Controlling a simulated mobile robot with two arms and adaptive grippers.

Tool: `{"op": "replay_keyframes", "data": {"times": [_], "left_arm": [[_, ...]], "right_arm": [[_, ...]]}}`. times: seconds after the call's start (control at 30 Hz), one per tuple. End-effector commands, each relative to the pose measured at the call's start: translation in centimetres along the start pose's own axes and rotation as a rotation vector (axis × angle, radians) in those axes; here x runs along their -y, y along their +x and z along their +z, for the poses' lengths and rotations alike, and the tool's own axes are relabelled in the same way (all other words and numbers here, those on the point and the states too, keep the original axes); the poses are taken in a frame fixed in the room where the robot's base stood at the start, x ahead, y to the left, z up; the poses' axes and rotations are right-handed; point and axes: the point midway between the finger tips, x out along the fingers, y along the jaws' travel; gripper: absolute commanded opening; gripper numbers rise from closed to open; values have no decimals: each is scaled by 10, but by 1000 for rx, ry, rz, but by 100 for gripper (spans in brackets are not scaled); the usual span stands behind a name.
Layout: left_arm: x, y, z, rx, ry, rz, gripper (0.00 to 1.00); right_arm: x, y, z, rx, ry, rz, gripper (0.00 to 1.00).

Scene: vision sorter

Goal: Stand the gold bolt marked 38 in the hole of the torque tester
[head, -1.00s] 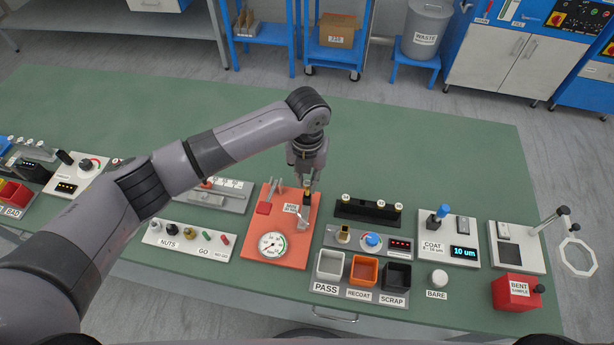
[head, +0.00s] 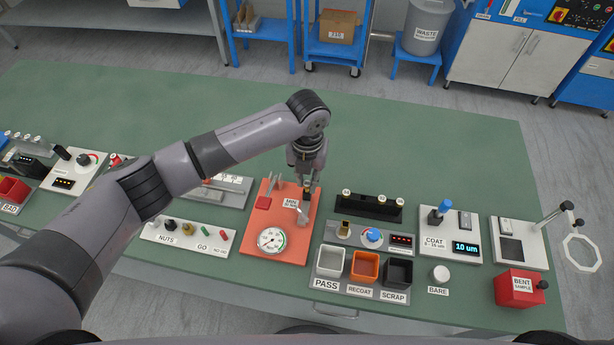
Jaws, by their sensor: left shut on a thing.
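My left gripper (head: 308,185) points down over the orange torque tester (head: 283,249), near its upper right part. It is shut on a small gold bolt (head: 307,191), of which only a little shows between the fingertips. The bolt's marking cannot be read. The fingers and a grey lever (head: 302,212) hide the tester's hole, so I cannot tell whether the bolt's tip is in it. The tester has a round white dial (head: 271,240) at the front. My right gripper is not in view.
A black rack (head: 368,208) with several light-topped bolts stands right of the tester. In front of it are the PASS (head: 329,261), RECOAT (head: 365,267) and SCRAP (head: 398,272) bins. A NUTS and GO gauge board (head: 186,238) lies left. The green table behind is clear.

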Motion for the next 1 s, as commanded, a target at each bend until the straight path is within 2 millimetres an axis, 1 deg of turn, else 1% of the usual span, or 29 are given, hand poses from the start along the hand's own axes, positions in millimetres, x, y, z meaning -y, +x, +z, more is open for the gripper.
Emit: {"op": "replay_keyframes", "data": {"times": [0.17, 0.43, 0.47, 0.5, 0.8, 1.0], "left_arm": [[0, 5, 0, 0, 1, 0, 0], [0, 5, 0, 0, 1, 0, 0], [0, 5, 0, 0, 0, 0, 18], [0, 5, 0, 0, 0, 0, 21], [0, 5, 0, 0, 0, 0, 40], [0, 5, 0, 0, 0, 0, 40]], "right_arm": [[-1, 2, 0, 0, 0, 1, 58], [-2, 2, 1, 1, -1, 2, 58], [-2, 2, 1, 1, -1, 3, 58], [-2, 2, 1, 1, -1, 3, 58], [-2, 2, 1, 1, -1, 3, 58], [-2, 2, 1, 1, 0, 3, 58]]}}
